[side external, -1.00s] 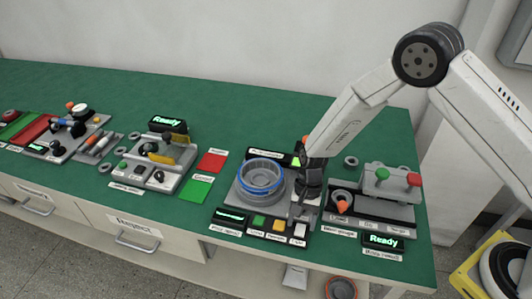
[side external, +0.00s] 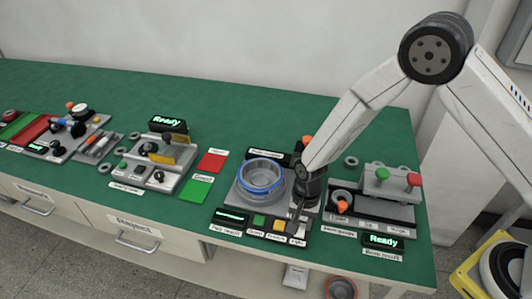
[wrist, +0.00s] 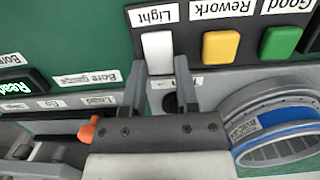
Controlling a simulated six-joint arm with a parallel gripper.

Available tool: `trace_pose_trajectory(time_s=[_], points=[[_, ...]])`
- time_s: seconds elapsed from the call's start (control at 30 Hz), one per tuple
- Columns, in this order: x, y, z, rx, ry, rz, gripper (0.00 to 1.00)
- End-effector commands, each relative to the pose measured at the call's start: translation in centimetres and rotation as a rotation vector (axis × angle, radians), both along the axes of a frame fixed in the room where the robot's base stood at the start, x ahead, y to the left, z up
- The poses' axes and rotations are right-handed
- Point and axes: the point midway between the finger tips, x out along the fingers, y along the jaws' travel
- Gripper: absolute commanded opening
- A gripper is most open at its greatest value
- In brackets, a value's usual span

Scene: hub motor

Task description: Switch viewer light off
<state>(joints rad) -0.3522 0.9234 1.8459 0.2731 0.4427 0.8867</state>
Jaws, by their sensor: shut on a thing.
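The white button labelled Light (wrist: 157,50) shows in the wrist view at the end of the button row. My gripper (wrist: 160,70) has one finger on each side of its near end, shut on it. In the side external view my gripper (side external: 296,222) points down at the right end of the same row and mostly hides the button. A round part with a blue ring (side external: 261,173) sits on the viewer station just left of my gripper; its blue rim (wrist: 280,138) also shows in the wrist view.
Yellow Rework (wrist: 221,46) and green Good (wrist: 281,41) buttons stand beside the Light button. A bore gauge station with a red knob (side external: 414,179) and a Ready display (side external: 383,241) stands close on the right. Green bench (side external: 90,95) is clear at the back left.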

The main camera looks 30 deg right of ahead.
Motion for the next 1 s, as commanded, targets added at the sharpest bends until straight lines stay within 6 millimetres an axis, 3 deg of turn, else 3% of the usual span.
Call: trace_pose_trajectory(time_s=[0.43,0.47,0.57,1.0], points=[[-0.09,0.05,0.03,-0.021,-0.023,0.0,0.0],[-0.09,0.05,0.03,-0.021,-0.023,0.0,0.41],[-0.08,0.05,0.03,-0.021,-0.023,0.0,0.73],[-0.04,0.05,0.27,-0.021,-0.023,0.0,0.74]])
